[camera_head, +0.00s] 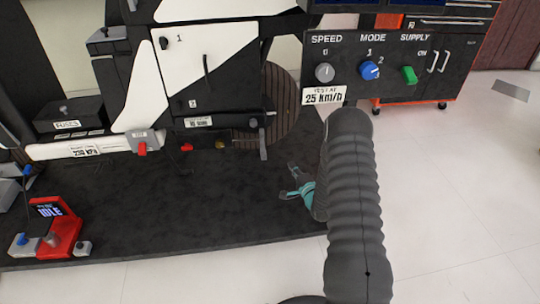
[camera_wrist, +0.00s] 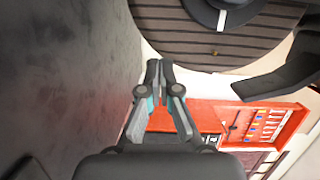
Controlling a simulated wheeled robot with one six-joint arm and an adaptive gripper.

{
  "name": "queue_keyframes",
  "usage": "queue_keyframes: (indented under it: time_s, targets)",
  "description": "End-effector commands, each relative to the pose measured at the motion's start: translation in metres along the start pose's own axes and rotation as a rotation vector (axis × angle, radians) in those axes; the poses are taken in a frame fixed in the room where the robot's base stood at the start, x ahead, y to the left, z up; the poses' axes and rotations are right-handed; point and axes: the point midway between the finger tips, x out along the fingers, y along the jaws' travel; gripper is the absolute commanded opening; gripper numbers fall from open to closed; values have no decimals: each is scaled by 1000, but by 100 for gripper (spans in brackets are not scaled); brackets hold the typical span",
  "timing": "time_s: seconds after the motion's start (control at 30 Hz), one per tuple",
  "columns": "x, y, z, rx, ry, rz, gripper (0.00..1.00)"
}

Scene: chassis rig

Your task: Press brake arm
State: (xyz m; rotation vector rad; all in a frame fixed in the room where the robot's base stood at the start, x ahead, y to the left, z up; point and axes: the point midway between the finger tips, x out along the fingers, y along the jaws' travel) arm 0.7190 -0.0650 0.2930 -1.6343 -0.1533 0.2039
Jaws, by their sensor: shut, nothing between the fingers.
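A dark upright bar (camera_head: 263,140) hangs in front of the ribbed brown wheel (camera_head: 288,108) in the head view; it may be the brake arm, but I cannot be sure. In the wrist view a dark bar (camera_wrist: 275,82) reaches in from the right beside the ribbed wheel (camera_wrist: 190,38). My gripper (camera_head: 293,180) is low over the dark platform, below and right of the upright bar and apart from it. In the wrist view my gripper (camera_wrist: 160,70) has its fingertips together with nothing between them.
A control panel (camera_head: 390,65) with speed, mode and supply knobs stands at upper right. A red device reading IDLE (camera_head: 58,225) sits on the dark platform (camera_head: 190,215) at left. An orange-red cabinet (camera_wrist: 250,120) shows in the wrist view.

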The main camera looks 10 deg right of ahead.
Motion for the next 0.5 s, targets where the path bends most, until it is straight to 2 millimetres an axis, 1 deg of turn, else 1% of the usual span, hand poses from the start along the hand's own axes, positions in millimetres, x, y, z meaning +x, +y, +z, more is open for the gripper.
queue_keyframes:
  time_s: [0.03, 0.13, 0.3, 0.5]
  targets:
    - [-3, 9, 3, 25, -4, -12, 0]
    - [-6, 16, 7, 57, -12, -32, 0]
    - [-5, 18, 13, 69, -22, -41, 0]
    - [-4, 17, 15, 68, -25, -41, 0]
